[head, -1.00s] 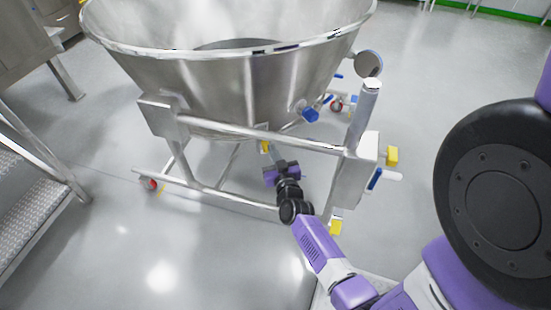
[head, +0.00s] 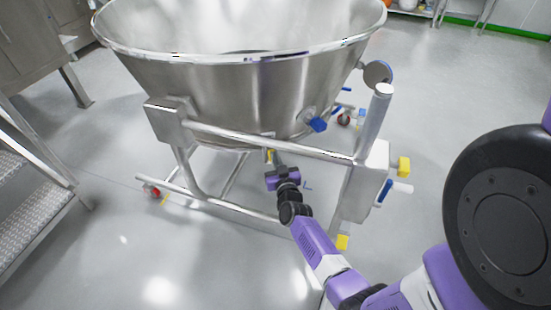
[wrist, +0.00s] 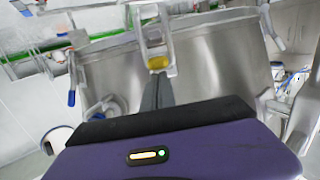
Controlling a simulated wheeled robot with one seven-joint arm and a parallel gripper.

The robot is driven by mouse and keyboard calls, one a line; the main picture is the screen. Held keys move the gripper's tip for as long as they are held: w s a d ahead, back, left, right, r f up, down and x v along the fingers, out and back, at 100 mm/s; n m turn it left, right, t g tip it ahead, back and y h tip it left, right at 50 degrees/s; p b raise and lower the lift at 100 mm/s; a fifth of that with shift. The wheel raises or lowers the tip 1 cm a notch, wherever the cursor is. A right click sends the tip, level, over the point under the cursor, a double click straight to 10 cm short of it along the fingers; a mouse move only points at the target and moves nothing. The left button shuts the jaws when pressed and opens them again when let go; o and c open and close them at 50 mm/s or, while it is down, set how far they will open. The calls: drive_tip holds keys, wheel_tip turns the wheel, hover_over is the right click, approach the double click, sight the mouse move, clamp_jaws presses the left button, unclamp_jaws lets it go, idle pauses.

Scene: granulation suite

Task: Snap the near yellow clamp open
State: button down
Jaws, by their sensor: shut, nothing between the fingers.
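The near yellow clamp (head: 269,156) is a small yellow piece under the near side of the steel bowl (head: 215,95), just behind the frame's front rail. In the wrist view, the yellow clamp (wrist: 158,62) sits within a narrow metal loop against the bowl wall. My gripper (head: 277,156) is at the clamp, reaching up from below the rail. In the wrist view, my gripper's dark fingers (wrist: 158,78) are together, with nothing between them, and their tips are right at the yellow part. I cannot tell whether they touch it, or how far the clamp is open.
The bowl stands in a tubular frame whose front rail (head: 265,140) crosses close above my gripper. A right post (head: 368,130) carries a box with yellow and blue fittings. A blue-capped port (head: 317,124) is right of the clamp. Metal steps (head: 35,165) stand at left; floor between is clear.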

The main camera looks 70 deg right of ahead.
drive_tip(key=shift+f, duration=0.15)
wheel_tip(320, 180, down, 4)
drive_tip(key=t+h+b, duration=0.1)
drive_tip(key=b, duration=0.5)
drive_tip(key=t+h+b, duration=0.1)
drive_tip(key=b, duration=0.6)
drive_tip(key=h+b, duration=0.1)
drive_tip(key=b, duration=0.5)
drive_tip(key=shift+w+d+f+t+h, duration=0.15)
drive_tip(key=shift+f+t+h, duration=0.1)
drive_tip(key=shift+t+h, duration=0.15)
drive_tip(key=shift+w+d+f+b, duration=0.1)
drive_tip(key=shift+d+f+b, duration=0.1)
drive_tip(key=shift+f+b, duration=0.3)
drive_tip(key=shift+r, duration=0.25)
